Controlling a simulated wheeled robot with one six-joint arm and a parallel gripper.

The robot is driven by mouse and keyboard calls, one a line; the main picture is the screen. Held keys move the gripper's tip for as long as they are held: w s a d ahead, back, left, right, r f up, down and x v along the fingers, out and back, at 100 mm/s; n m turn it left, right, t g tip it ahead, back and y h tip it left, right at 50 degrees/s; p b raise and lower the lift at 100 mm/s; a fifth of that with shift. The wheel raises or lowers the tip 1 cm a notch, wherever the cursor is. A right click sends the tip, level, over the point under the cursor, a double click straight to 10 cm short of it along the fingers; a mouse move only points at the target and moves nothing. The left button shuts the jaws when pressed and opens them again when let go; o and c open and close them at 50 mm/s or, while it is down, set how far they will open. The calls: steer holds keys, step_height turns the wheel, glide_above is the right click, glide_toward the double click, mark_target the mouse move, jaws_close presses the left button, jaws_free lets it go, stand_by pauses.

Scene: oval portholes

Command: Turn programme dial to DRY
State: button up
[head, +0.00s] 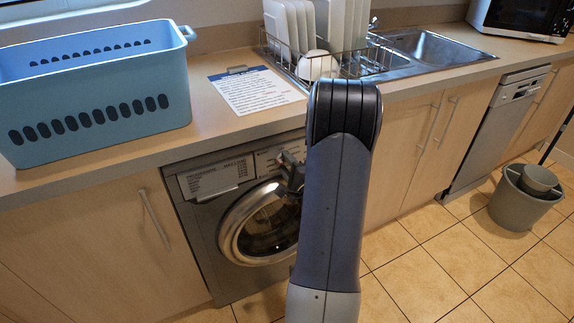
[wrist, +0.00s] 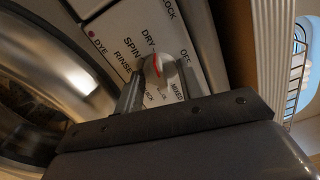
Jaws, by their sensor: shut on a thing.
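The washing machine (head: 215,235) stands under the worktop, with its round door on the front. In the wrist view the programme dial (wrist: 158,70) is a pale knob with a red line. Printed words surround it, among them DYE, RINSE, SPIN, DRY and OFF. The upper end of the red line lies near DRY; I cannot tell whether it lines up exactly. My gripper (wrist: 160,77) is shut on the dial, one finger on each side. In the head view my gripper (head: 291,172) is at the machine's top panel, and my arm hides part of the panel and the dial.
On the worktop are a blue basket (head: 100,95), a printed sheet on a clipboard (head: 255,91) and a dish rack (head: 300,65) with plates beside the sink (head: 430,48). A grey bucket (head: 528,195) stands on the tiled floor at right. The floor between is clear.

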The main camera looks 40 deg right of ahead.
steer(key=o, duration=1)
steer(key=v, duration=1.1)
steer(key=shift+d, duration=0.1)
steer(key=shift+w, duration=0.2)
steer(key=x, duration=1)
steer(key=shift+w, duration=0.4)
steer(key=shift+s, duration=0.1)
